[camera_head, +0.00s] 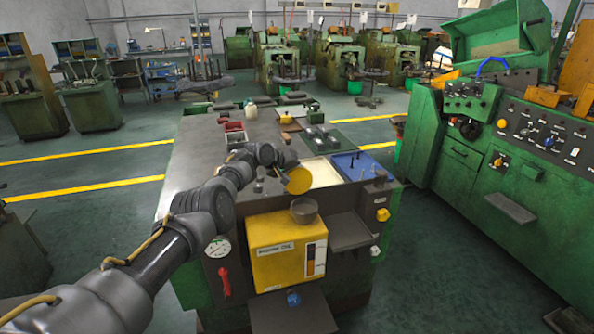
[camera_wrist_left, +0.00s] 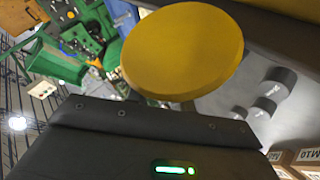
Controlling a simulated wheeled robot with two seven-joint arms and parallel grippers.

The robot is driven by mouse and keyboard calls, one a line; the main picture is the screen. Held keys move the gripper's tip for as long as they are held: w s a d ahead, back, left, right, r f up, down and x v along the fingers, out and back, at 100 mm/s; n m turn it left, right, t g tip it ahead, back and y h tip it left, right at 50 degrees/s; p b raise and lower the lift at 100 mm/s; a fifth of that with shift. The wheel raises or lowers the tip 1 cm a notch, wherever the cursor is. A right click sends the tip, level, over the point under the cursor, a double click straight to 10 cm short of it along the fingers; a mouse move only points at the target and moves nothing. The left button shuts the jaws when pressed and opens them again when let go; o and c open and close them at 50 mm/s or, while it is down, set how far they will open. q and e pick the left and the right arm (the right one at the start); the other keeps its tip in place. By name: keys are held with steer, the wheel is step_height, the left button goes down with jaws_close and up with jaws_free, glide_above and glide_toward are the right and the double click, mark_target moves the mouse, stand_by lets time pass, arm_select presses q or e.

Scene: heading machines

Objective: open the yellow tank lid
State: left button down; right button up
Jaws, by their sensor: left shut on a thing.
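The yellow tank (camera_head: 275,255) is set in the front of the workbench, with a round grey filler neck (camera_head: 305,213) on its top. The round yellow lid (camera_head: 299,181) is off the neck, tilted, just above and behind it. My left gripper (camera_head: 287,167) is shut on the lid; its fingertips are mostly hidden. In the left wrist view the lid (camera_wrist_left: 182,50) shows as a large yellow disc beyond the dark gripper body. My right gripper is not in view.
The workbench top (camera_head: 205,150) has free room at its left. A blue tray (camera_head: 358,165) with small pegs lies right of the lid. A red lever (camera_head: 224,282) is left of the tank. A green machine (camera_head: 510,160) stands at the right.

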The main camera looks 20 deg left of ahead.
arm_select(q)
steer(key=shift+s+a+f, duration=0.15)
steer(key=shift+s+f, duration=0.05)
steer(key=shift+f, duration=0.55)
steer(key=c, duration=1.5)
jaws_free()
steer(key=shift+a, duration=0.1)
steer(key=shift+o, duration=1.3)
steer(key=shift+a+f, duration=0.1)
steer(key=shift+w+d, duration=0.15)
steer(key=shift+d, duration=0.2)
steer(key=shift+a+r+p, duration=0.4)
steer(key=shift+r+p, duration=0.25)
steer(key=shift+p, duration=0.6)
steer(key=s+a+r+p, duration=0.4)
steer(key=a+r+p, duration=0.3)
steer(key=r+p, duration=0.1)
steer(key=shift+s+p, duration=0.35)
steer(key=shift+p, duration=0.15)
